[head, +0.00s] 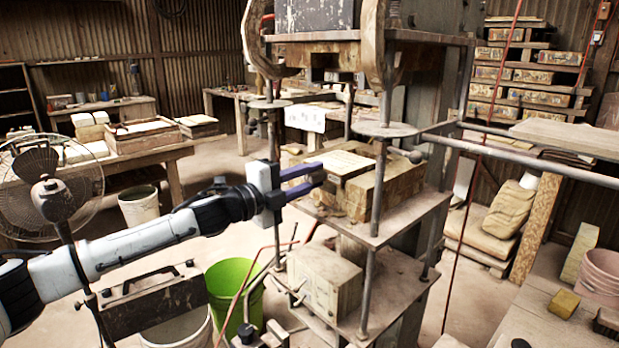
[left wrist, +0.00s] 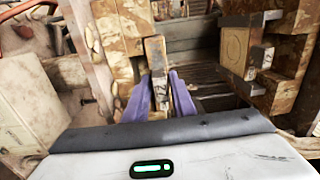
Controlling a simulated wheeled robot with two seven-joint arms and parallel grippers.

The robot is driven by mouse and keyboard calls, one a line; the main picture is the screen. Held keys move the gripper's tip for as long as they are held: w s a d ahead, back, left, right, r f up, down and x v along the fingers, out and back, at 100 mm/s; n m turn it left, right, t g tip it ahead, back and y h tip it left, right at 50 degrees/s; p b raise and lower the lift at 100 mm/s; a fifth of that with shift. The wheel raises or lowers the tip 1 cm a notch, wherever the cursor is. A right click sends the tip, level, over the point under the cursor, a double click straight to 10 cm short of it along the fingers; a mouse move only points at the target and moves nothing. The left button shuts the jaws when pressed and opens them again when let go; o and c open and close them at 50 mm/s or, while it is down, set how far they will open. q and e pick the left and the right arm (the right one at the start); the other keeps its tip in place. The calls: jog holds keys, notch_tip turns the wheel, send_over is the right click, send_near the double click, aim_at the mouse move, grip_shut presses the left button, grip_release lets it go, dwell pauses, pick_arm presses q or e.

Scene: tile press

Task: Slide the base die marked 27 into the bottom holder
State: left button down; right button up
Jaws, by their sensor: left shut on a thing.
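My left gripper (head: 318,174) reaches in from the left to the press's middle shelf, its purple fingers at the near edge of the wooden bottom holder (head: 390,187). In the left wrist view the fingers (left wrist: 162,92) are shut on the narrow metal-and-wood tab of a die (left wrist: 155,52). This is likely the base die, but its number is too small to read surely. A flat pale-topped die plate (head: 340,163) shows in the holder area in the head view; I cannot tell how far in it sits. My right gripper is not in view.
The press's upper plate (head: 370,37) hangs above the shelf between metal posts. A wooden block (head: 325,280) stands on the lower shelf. A green bucket (head: 234,290) and a fan (head: 45,190) stand near my left arm. Another block with a dark tab (left wrist: 240,45) is at the right in the wrist view.

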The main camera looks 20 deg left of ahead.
aim_at(334, 163)
pick_arm(q)
jog(key=shift+r+x, duration=0.1)
jog(key=shift+x, duration=0.6)
jog(key=shift+r+x, duration=0.15)
jog(key=shift+x, duration=0.6)
jog(key=shift+x, duration=1.2)
jog(key=shift+w+d, duration=0.3)
jog(key=shift+w, duration=0.3)
jog(key=shift+d+r, duration=0.15)
jog(key=shift+r, duration=0.25)
jog(key=c, duration=1.4)
grip_release()
jog(key=shift+r, duration=0.1)
jog(key=shift+f, duration=0.4)
